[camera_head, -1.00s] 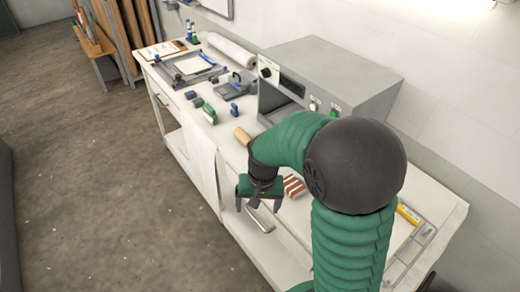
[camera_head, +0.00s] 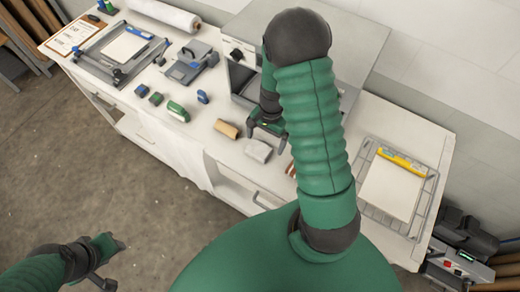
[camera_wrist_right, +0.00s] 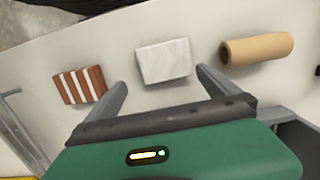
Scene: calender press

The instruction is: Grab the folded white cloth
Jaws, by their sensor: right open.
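The folded white cloth (camera_head: 258,151) lies on the white bench top, just in front of the grey machine. In the right wrist view it is a pale rectangular pad (camera_wrist_right: 163,62). My right gripper (camera_head: 266,138) is open and empty, above the bench beside the cloth. In the right wrist view its two fingers (camera_wrist_right: 160,82) are spread wide, one on each side of the cloth's near edge. Whether they touch it cannot be told. My left gripper (camera_head: 108,265) hangs over the floor at the lower left, away from the bench; its jaw state is unclear.
A tan roll (camera_head: 227,129) lies left of the cloth. A brown-and-white striped block (camera_wrist_right: 81,85) lies on its other side, partly hidden by my arm in the head view. The grey machine (camera_head: 240,75) stands behind. A wire rack (camera_head: 428,190) is at right.

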